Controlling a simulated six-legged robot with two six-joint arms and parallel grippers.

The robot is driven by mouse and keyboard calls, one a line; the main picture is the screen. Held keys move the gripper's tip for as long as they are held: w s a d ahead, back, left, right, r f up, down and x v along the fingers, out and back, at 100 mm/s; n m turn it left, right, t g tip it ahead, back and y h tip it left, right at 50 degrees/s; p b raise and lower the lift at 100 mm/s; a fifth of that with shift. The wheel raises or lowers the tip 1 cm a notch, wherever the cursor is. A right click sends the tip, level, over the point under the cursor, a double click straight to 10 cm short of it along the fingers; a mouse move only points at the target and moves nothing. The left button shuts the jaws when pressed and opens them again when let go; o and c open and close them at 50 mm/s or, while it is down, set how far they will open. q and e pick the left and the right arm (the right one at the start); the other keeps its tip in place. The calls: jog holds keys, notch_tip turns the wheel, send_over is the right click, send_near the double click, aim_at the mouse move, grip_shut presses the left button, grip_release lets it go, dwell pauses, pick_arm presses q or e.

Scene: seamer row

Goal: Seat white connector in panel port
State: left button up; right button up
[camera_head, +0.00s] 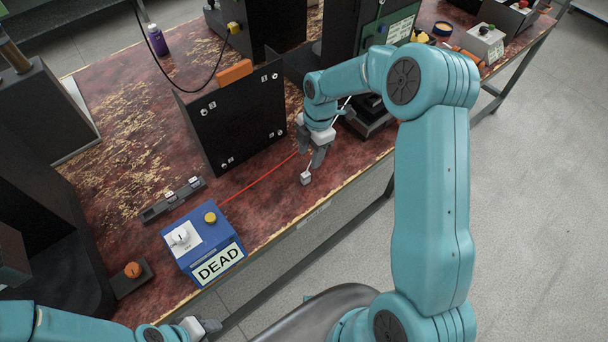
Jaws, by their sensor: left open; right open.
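A small white connector (306,178) is near the table's front edge, just below the fingertips of my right gripper (316,158). My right gripper points down and is open. I cannot tell whether its fingers touch the connector. The black upright panel (238,125) stands to the left of my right gripper, with small white fittings near its corners; I cannot tell which is the port. My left gripper (208,326) is open and empty at the bottom edge, in front of the table and apart from the panel.
A blue box labelled DEAD (205,243) stands at the front edge. A dark rail (173,200) with small white pieces lies behind it. A red cable (262,178) runs along the tabletop. A purple bottle (158,41) stands at the back. Bare tabletop (130,150) lies left of the panel.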

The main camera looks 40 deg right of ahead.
aim_at(306, 174)
jog(key=f, duration=0.3)
jog(key=shift+s+a, duration=0.15)
jog(key=shift+s, duration=0.1)
jog(key=f, duration=0.1)
jog(key=f+p, duration=0.1)
jog(key=f, duration=0.3)
jog(key=shift+w+a+f+p, duration=0.15)
jog(key=shift+w+a+p, duration=0.15)
jog(key=shift+a, duration=0.1)
grip_shut()
